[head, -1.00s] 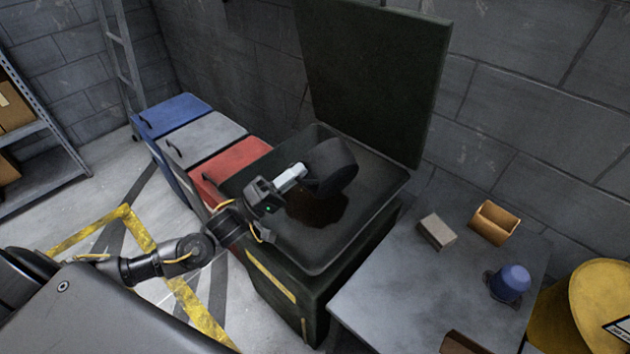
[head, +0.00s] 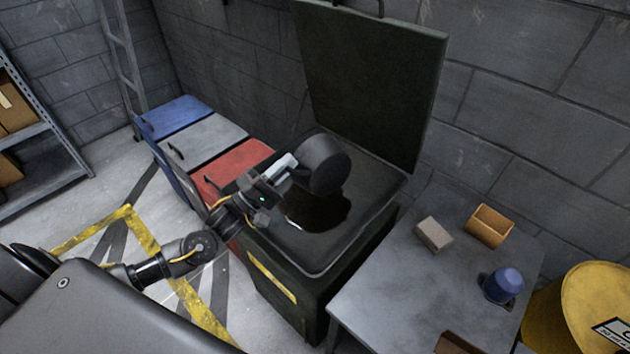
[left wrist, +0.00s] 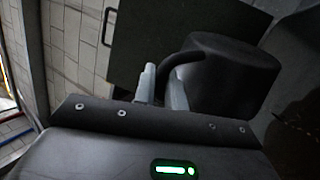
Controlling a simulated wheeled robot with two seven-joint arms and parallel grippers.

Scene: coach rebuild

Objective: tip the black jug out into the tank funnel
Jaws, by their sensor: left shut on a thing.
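The black jug (head: 324,165) is in my left gripper (head: 284,168), above the open dark tank. The wide, sunken top of the tank (head: 362,205) looks like the tank funnel; no separate funnel shows. The jug is tilted well over; its mouth is not clearly visible. A dark wet patch (head: 318,212) lies in the tank top below the jug. In the left wrist view the fingers (left wrist: 162,88) are shut on the curved handle of the jug (left wrist: 225,75). My right gripper is not in view.
The tank lid (head: 370,85) stands raised behind. Blue, grey and red bins (head: 236,166) stand close at left. At right a grey table (head: 400,290) holds a grey block (head: 433,234), an orange holder (head: 489,226) and a blue cup (head: 504,285). A yellow drum (head: 585,305) stands beyond.

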